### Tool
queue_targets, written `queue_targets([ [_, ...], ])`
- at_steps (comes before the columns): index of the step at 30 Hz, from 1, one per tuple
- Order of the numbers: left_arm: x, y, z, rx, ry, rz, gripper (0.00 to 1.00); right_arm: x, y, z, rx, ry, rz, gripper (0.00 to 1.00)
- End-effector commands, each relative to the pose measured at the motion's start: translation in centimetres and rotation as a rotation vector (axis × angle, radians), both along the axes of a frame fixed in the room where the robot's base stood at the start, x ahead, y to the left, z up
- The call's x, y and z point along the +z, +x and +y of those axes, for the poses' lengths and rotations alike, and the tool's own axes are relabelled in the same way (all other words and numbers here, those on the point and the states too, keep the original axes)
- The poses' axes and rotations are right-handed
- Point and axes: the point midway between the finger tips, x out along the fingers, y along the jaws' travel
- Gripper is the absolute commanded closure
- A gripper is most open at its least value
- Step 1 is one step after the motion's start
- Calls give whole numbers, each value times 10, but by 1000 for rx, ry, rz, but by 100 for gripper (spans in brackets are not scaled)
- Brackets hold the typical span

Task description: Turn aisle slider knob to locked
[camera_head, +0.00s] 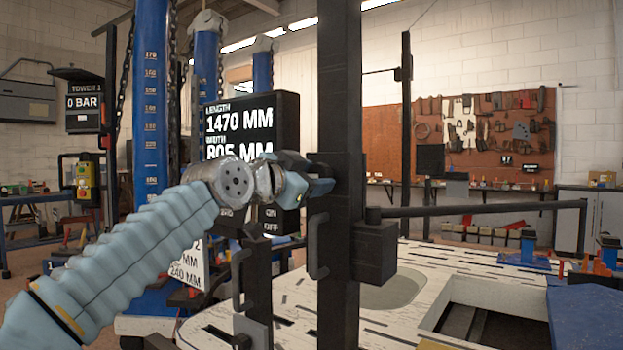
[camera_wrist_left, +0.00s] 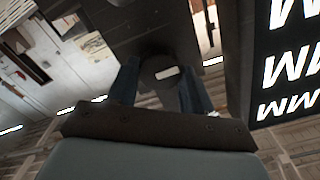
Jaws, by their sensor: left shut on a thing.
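The aisle slider knob shows in the left wrist view as a dark round knob (camera_wrist_left: 160,84) with a short white mark on its face. It sits on a dark upright post, which in the head view is the tall black post (camera_head: 338,120) in the middle. My left gripper (camera_head: 322,178) reaches the post from the left. In the left wrist view its two dark blue fingers (camera_wrist_left: 160,88) lie on either side of the knob, shut on it. In the head view the fingers and the post hide the knob. I cannot read any locked or unlocked label. My right gripper is not in view.
A black display panel (camera_head: 252,125) with length and width readings stands behind my left wrist. A black handle (camera_head: 317,245) and a block (camera_head: 374,250) are on the post below the gripper. A white slotted bench (camera_head: 290,300) spreads below, with a blue lifting column (camera_head: 152,110) at left.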

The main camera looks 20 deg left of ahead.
Motion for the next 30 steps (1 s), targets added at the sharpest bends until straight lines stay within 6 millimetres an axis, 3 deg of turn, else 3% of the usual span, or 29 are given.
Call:
queue_targets([
  [17,-1,0,0,1,33,-10,80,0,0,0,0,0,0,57],
  [18,-1,0,0,1,33,-10,47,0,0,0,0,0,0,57],
  [22,0,0,0,1,32,-11,27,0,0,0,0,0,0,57],
  [30,0,0,0,0,31,-11,24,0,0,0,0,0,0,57],
])
